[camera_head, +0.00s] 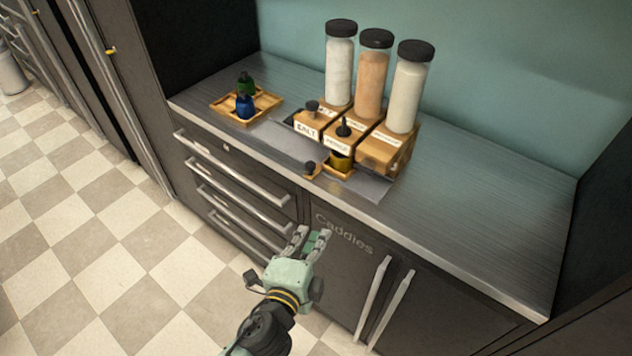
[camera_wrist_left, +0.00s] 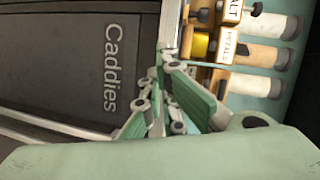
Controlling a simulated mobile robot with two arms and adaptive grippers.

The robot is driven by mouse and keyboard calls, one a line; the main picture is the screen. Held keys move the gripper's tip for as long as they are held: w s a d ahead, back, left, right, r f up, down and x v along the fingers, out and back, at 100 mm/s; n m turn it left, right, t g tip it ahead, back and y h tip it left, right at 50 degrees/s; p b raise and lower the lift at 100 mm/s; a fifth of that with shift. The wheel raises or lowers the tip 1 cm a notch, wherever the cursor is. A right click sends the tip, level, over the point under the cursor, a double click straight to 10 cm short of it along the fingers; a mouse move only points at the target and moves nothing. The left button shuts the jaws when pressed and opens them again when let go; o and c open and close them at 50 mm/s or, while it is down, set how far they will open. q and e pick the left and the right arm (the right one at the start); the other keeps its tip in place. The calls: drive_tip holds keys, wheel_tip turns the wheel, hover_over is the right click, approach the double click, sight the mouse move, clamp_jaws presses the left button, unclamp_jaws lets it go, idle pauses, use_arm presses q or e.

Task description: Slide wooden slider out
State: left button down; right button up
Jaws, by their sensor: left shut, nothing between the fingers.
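A wooden dispenser stand (camera_head: 384,154) on the counter has three labelled blocks, each with a black-capped jar above. One label reads SALT. A small wooden slider with a black knob (camera_head: 312,171) sticks out low at the front, near the counter's edge. A yellow container (camera_head: 340,161) sits under the middle block. The stand also shows sideways in the left wrist view (camera_wrist_left: 243,50). My left gripper (camera_head: 312,236) is shut and empty, in front of the cabinet and below the counter edge, apart from the slider. Its fingers also show in the left wrist view (camera_wrist_left: 172,95). My right gripper is out of view.
A wooden tray (camera_head: 270,100) with a green and a blue bottle (camera_head: 245,105) stands at the counter's left. The counter's right side (camera_head: 480,200) is clear. Drawer handles (camera_head: 240,200) and a door marked Caddies (camera_head: 335,270) with upright handles (camera_head: 372,298) front the cabinet.

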use_arm(q)
wheel_tip(320, 180, up, 6)
drive_tip(key=t, duration=0.1)
drive_tip(key=shift+m, duration=0.5)
drive_tip(key=shift+w+a+p+x, duration=0.1)
drive_tip(key=shift+a+p+x, duration=0.3)
drive_tip(key=shift+x, duration=1.65)
drive_tip(key=shift+w+a+p+x, duration=0.15)
drive_tip(key=shift+p+x, duration=0.45)
drive_tip(key=shift+x, duration=1.5)
drive_tip(key=shift+a+p+x, duration=0.25)
drive_tip(key=shift+p+x, duration=0.25)
drive_tip(key=shift+x, duration=1.55)
drive_tip(key=shift+r, duration=0.1)
